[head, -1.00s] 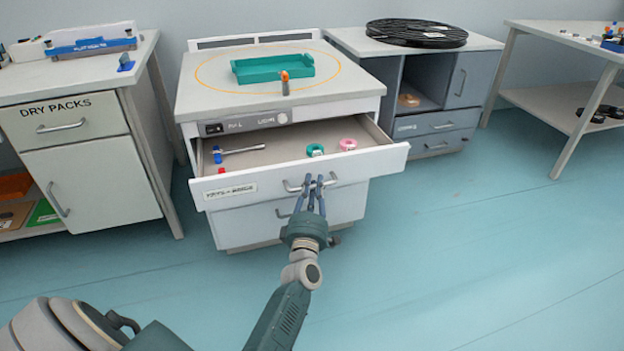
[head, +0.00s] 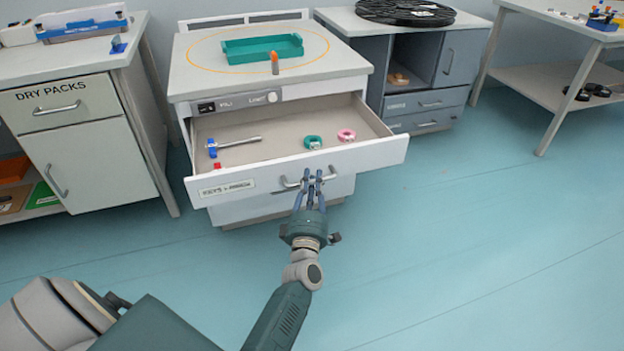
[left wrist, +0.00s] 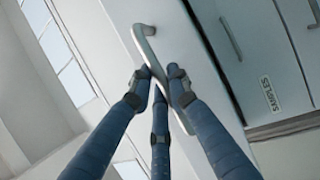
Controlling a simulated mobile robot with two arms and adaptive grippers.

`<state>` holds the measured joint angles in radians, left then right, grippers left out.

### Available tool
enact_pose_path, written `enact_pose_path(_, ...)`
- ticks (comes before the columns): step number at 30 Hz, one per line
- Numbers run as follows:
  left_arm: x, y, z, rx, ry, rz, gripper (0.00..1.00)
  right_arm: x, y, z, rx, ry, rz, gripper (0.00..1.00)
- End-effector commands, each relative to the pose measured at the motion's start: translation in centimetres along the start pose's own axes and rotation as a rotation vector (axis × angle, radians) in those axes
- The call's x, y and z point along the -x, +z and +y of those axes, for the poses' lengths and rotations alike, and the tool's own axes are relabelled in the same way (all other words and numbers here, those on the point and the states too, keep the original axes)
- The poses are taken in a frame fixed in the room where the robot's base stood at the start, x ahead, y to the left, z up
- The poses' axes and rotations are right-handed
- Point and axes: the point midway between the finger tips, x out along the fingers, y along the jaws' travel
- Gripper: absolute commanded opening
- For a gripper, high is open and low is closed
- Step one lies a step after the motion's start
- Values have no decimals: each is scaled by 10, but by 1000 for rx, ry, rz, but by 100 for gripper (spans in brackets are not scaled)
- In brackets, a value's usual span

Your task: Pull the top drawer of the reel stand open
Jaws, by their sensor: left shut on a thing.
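The white middle stand has its top drawer (head: 360,158) pulled well out. The drawer front carries a label that seems to start with "KEYS" and a metal bar handle (head: 288,183). My left gripper (head: 312,178) reaches up from below and is shut on this handle, right of the front's middle. In the left wrist view, the fingers (left wrist: 160,85) close around the handle bar (left wrist: 143,30). Inside the drawer are a blue-ended metal tool (head: 238,143), a small red piece, a green ring (head: 313,142) and a pink ring (head: 346,135). My right gripper is not in view.
A green tray (head: 262,48) and an orange-tipped object (head: 275,63) are on the stand's top. A grey cabinet (head: 425,101) with a black reel (head: 405,12) stands right. A "DRY PACKS" cabinet (head: 85,150) stands left. Floor (head: 470,240) in front is clear.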

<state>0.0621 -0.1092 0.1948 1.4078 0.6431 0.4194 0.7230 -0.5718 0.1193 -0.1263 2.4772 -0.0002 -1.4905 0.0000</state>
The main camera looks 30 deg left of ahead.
Motion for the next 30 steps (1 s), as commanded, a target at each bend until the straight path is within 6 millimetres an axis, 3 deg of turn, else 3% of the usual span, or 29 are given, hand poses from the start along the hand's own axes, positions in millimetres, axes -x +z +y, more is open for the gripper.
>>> enact_pose_path(4,1,-1,-2,-2,-3,1,0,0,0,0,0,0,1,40)
enact_pose_path(5,1,-1,-2,-2,-3,1,23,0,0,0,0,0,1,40)
enact_pose_path(7,1,-1,-2,-2,-3,0,36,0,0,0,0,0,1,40)
enact_pose_path(16,1,0,-1,0,-2,0,36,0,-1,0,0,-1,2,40)
enact_pose_path(20,11,0,-2,-1,-3,0,36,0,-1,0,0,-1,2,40)
enact_pose_path(30,80,0,-2,-1,-6,-1,36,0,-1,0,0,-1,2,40)
